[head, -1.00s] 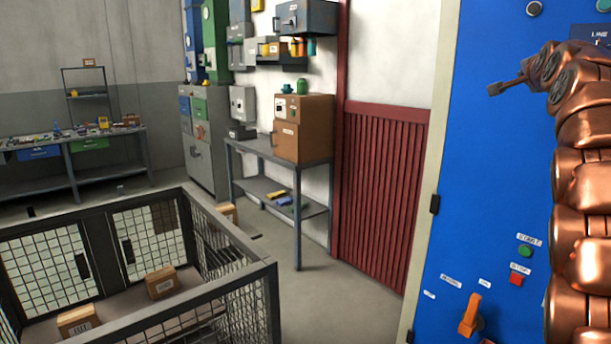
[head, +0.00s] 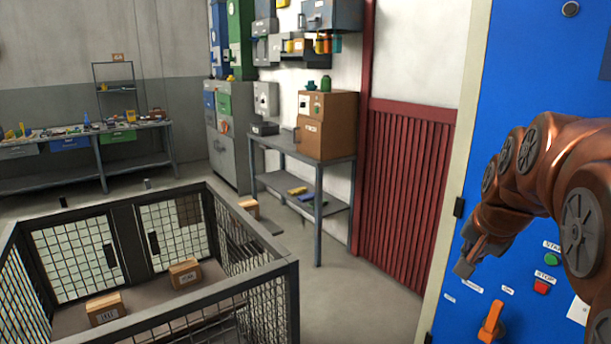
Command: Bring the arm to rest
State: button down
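My copper-coloured arm reaches in from the right edge and bends down in front of a blue panel (head: 520,90). My gripper (head: 466,266) hangs at its lower left end, pointing down and left, just above the small labels on the panel. The gripper is small and dark here, and I cannot tell whether its fingers are apart. I see nothing held in it. An orange rotary handle (head: 491,321) sits below and right of it. A green button (head: 551,260) and a red button (head: 541,287) lie to its right.
A wire-mesh cage (head: 292,268) with cardboard boxes (head: 185,273) stands at the lower left. A red slatted door (head: 405,190) is left of the panel. The floor between cage and door (head: 375,295) is clear.

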jog(key=s+a+f+n+g, duration=0.2)
jog(key=s+a+f+n, duration=0.1)
jog(key=s, duration=0.6)
jog(key=s+a+f+n+g, duration=0.3)
jog(key=s+a+f, duration=0.2)
jog(key=s, duration=0.5)
jog(key=s+a+f+n+g+y, duration=0.1)
jog(key=s+a+f, duration=0.3)
jog(key=s+f, duration=0.4)
jog(key=shift+s+n+g+p, duration=0.45)
jog(key=shift+s+n+g, duration=0.4)
jog(key=shift+s, duration=0.4)
